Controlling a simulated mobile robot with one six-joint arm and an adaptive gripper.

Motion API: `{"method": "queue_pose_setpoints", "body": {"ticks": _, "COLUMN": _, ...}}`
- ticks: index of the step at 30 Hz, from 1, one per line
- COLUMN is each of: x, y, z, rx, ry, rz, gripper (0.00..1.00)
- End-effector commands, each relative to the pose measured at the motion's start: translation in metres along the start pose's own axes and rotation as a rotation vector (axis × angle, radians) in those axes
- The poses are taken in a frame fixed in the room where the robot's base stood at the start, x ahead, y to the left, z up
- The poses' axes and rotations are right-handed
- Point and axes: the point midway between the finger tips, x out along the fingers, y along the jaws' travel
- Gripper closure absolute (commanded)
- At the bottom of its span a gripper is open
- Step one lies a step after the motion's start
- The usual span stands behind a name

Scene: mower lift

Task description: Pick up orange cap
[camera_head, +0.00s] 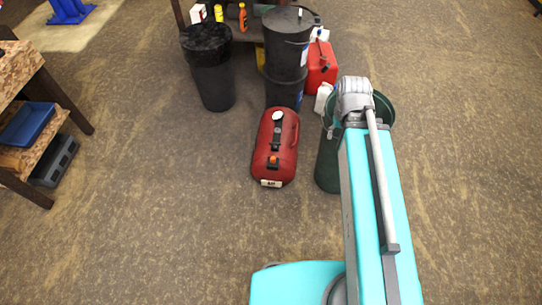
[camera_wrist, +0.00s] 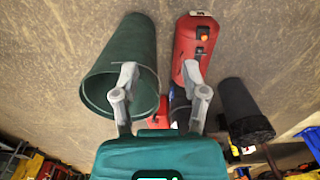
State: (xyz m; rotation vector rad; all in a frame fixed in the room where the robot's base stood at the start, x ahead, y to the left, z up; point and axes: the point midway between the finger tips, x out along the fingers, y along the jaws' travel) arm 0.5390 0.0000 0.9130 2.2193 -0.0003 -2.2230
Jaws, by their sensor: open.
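The orange cap (camera_head: 272,160) is small and sits on the near end of a red tank (camera_head: 268,140), which lies on the floor. In the wrist view the orange cap (camera_wrist: 203,37) is at the upper right, on the red tank (camera_wrist: 188,50), beyond the right finger. My gripper (camera_wrist: 158,76) is open with nothing between its fingers, and the cap lies outside them.
A green bin (camera_head: 327,160) stands right of the tank. Behind are a black bin (camera_head: 214,85), stacked dark drums (camera_head: 284,60), a red can (camera_head: 322,68) and a white bottle (camera_head: 323,98). A workbench (camera_head: 20,70) is at left. Floor left of the tank is clear.

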Motion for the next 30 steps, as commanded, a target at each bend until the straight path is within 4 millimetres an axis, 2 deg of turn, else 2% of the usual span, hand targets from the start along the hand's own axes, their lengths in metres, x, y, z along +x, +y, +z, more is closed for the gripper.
{"method": "queue_pose_setpoints", "body": {"ticks": 13, "x": 0.0, "y": 0.0, "z": 0.0, "rx": 0.0, "ry": 0.0, "rz": 0.0, "gripper": 0.43}}
{"method": "queue_pose_setpoints", "body": {"ticks": 14, "x": 0.0, "y": 0.0, "z": 0.0, "rx": 0.0, "ry": 0.0, "rz": 0.0, "gripper": 0.41}}
{"method": "queue_pose_setpoints", "body": {"ticks": 18, "x": 0.002, "y": -0.001, "z": -0.001, "rx": 0.003, "ry": 0.0, "rz": 0.0, "gripper": 0.18}}
{"method": "queue_pose_setpoints", "body": {"ticks": 20, "x": 0.005, "y": -0.001, "z": -0.003, "rx": 0.007, "ry": 0.0, "rz": 0.0, "gripper": 0.18}}
{"method": "queue_pose_setpoints", "body": {"ticks": 26, "x": 0.025, "y": -0.005, "z": -0.015, "rx": 0.044, "ry": 0.0, "rz": 0.0, "gripper": 0.18}}
{"method": "queue_pose_setpoints", "body": {"ticks": 30, "x": 0.049, "y": -0.008, "z": -0.029, "rx": 0.096, "ry": 0.0, "rz": 0.0, "gripper": 0.18}}
